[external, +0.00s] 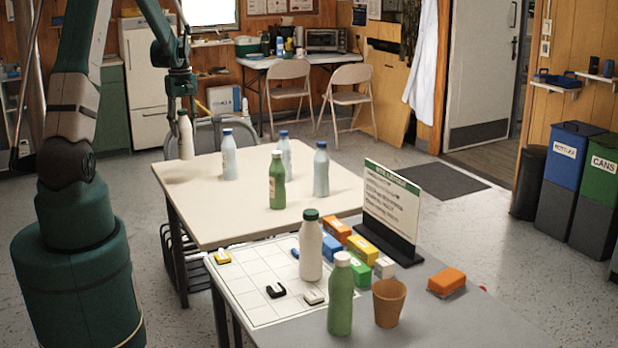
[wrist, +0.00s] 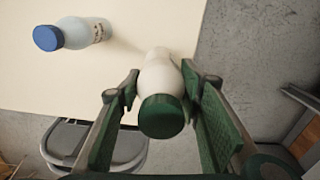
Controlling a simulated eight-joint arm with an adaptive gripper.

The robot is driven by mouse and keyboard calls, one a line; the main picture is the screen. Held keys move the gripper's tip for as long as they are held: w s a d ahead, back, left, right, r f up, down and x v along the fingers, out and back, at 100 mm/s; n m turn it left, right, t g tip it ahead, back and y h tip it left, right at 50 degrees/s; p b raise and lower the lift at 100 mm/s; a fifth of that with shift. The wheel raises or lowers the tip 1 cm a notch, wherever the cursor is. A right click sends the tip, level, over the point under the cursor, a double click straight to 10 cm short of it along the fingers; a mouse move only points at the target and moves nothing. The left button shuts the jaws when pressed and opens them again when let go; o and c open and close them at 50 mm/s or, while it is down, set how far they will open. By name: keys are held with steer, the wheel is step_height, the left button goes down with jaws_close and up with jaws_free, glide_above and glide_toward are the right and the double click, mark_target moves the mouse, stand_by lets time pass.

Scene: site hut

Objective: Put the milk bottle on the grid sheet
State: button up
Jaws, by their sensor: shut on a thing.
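My gripper (external: 181,98) is shut on a white milk bottle (external: 186,138) with a green cap. It hangs roughly upright at the far left corner of the pale table; its height above the table is hard to tell. In the wrist view the bottle (wrist: 160,78) sits between the two fingers (wrist: 160,90), cap toward the camera. The white grid sheet (external: 245,285) lies on the nearer grey table. Another white bottle with a green cap (external: 311,250) stands on the sheet's right part.
Several light-blue bottles with blue caps (external: 229,158) and a green bottle (external: 277,180) stand on the pale table.

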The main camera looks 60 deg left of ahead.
stand_by(0.4)
steer(key=w+d+r+m+b, duration=0.1)
steer(key=w+d+m, duration=0.35)
steer(key=d, duration=1.25)
steer(key=w+d+r+m, duration=0.1)
steer(key=w+d, duration=0.6)
steer(key=d, duration=1)
steer(key=s+d+f+m, duration=0.1)
steer(key=s+d, duration=0.4)
steer(key=d, duration=1)
steer(key=s+d+m+b, duration=0.1)
steer(key=s+d+m, duration=0.2)
steer(key=d, duration=1.3)
steer(key=shift+s+f+m, duration=0.35)
steer(key=shift+s, duration=0.5)
steer(key=shift+f+b, duration=0.7)
steer(key=shift+f, duration=2.35)
